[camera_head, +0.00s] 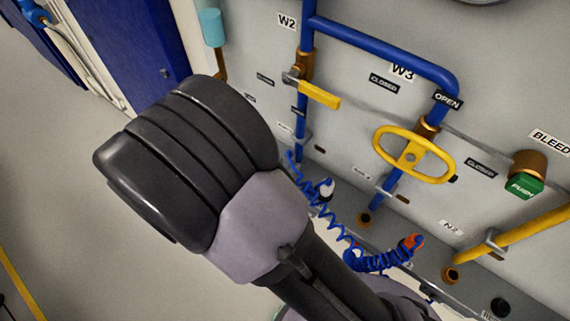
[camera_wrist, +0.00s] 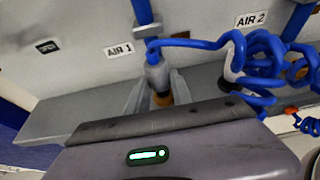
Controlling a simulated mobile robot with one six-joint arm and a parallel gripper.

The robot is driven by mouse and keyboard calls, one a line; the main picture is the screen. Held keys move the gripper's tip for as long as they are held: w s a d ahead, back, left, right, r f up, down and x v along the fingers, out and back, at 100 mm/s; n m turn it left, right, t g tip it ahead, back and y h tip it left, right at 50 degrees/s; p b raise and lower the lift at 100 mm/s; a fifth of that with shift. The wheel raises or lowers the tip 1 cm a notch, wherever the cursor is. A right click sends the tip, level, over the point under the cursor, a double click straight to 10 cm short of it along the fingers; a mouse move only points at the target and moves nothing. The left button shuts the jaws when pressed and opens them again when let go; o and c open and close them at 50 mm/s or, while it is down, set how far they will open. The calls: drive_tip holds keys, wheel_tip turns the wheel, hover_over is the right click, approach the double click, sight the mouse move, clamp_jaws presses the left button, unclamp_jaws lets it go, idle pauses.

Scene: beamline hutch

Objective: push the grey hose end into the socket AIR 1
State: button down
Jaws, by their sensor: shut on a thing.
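In the wrist view the grey hose end (camera_wrist: 157,74) stands roughly upright, with the blue coiled hose (camera_wrist: 195,43) leaving its top. The fingers of my gripper (camera_wrist: 160,93) are on both sides of it and shut on it. A brass-coloured part (camera_wrist: 162,99) shows just below the grey body, between the fingers. I cannot tell whether this is the socket or the tip of the hose end, nor whether the end is seated. The AIR 1 label (camera_wrist: 119,50) is on the wall just left of the hose end. In the head view my arm hides the gripper.
A grey ledge (camera_wrist: 60,117) runs along the wall. The AIR 2 label (camera_wrist: 250,19) and a whitish fitting (camera_wrist: 233,64) are to the right, close to hose coils. In the head view, a yellow handwheel (camera_head: 413,154), a yellow lever (camera_head: 318,94) and blue pipes (camera_head: 385,41) stick out.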

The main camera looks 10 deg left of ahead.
drive_tip(key=shift+f+b, duration=0.4)
drive_tip(key=shift+f, duration=0.15)
drive_tip(key=c, duration=1)
unclamp_jaws()
drive_tip(key=shift+c, duration=0.2)
drive_tip(key=p+v, duration=0.5)
drive_tip(key=v, duration=1.2)
drive_tip(key=shift+s+r, duration=0.2)
